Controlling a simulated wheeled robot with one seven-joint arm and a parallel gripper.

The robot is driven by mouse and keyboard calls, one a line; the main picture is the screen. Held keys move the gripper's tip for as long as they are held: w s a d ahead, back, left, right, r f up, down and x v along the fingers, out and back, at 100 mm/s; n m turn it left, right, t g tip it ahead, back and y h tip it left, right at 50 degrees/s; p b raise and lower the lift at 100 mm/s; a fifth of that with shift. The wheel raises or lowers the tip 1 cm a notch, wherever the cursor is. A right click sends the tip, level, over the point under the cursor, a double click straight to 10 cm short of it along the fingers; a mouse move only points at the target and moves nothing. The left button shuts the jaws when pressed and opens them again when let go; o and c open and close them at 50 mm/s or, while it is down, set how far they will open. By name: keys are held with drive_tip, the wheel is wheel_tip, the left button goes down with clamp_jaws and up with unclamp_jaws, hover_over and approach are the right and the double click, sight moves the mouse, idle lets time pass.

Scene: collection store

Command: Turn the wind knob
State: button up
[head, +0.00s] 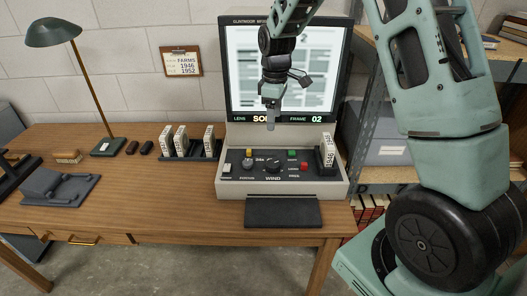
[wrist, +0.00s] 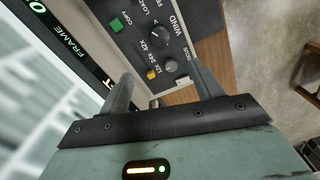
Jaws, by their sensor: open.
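The wind knob (head: 272,167) is a round black knob with a pointer mark, in the middle of the dark control panel (head: 262,176) of the film reader. In the wrist view the wind knob (wrist: 161,37) lies beyond the fingertips, beside the WIND label. My gripper (head: 270,124) hangs in front of the lower part of the reader's screen, above the panel and apart from the knob. In the wrist view my gripper (wrist: 162,74) is open, with nothing between its fingers.
A white box (head: 327,153) stands at the panel's right.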

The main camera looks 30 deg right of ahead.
sight(273, 163)
wheel_tip(273, 163, down, 17)
drive_tip(key=p, duration=0.3)
drive_tip(key=shift+f, duration=0.15)
drive_tip(key=c, duration=1)
